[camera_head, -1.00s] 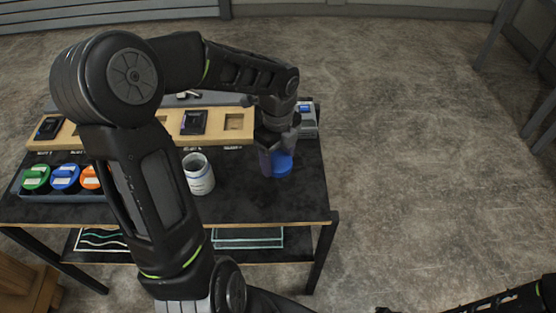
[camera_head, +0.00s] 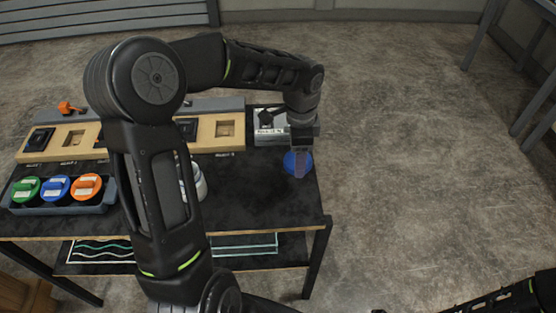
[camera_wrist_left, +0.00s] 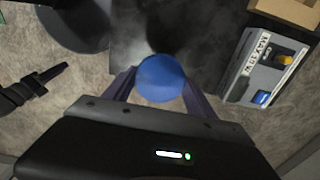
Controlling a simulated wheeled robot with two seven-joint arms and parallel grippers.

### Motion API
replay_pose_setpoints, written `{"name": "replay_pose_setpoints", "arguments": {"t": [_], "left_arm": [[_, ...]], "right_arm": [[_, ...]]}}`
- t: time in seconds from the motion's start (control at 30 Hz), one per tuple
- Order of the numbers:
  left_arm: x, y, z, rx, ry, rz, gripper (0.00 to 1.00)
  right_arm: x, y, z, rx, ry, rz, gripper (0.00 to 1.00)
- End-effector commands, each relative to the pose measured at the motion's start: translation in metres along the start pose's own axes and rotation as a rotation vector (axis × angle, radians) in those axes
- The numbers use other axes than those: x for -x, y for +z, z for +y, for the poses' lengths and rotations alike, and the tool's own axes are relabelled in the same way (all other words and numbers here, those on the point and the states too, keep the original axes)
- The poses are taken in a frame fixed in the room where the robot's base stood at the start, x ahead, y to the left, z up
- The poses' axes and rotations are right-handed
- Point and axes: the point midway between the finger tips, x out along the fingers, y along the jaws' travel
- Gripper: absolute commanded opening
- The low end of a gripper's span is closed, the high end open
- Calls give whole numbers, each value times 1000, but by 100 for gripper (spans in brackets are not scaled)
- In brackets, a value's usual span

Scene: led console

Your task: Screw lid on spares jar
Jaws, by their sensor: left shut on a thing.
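The blue lid (camera_head: 292,161) is between the fingers of my left gripper (camera_head: 301,164), near the right edge of the table. The wrist view also shows the lid (camera_wrist_left: 162,78) as a blue disc, with a finger of the shut left gripper (camera_wrist_left: 160,88) on each side. Whether it touches the tabletop is not clear. The white jar (camera_head: 199,184) stands on the table to the left of the lid, mostly hidden behind my left arm. My right gripper is not in view; only part of that arm shows at bottom right.
A tray (camera_head: 60,208) with green, blue and orange round-topped containers sits at the table's front left. A wooden board (camera_head: 225,143) with recesses lies along the back. A grey labelled box (camera_head: 268,137) stands behind the lid. The black tabletop (camera_head: 250,195) between jar and lid is clear.

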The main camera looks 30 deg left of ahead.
Motion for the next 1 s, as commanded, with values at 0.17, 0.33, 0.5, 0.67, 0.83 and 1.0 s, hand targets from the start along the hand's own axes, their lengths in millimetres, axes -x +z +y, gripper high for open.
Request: {"name": "replay_pose_setpoints", "arguments": {"t": [0.17,0.33,0.5,0.67,0.83,1.0], "left_arm": [[5,-45,-1,427,-1,-1,28],[8,-75,2,750,-5,-5,28],[9,-88,4,911,-8,-8,28],[10,-89,4,939,-9,-8,28],[10,-89,4,937,-9,-8,28],[10,-89,4,937,-9,-8,28]], "right_arm": [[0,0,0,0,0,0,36],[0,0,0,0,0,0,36],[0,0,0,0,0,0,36],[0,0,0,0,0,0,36],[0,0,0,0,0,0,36],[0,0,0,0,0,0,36]]}}
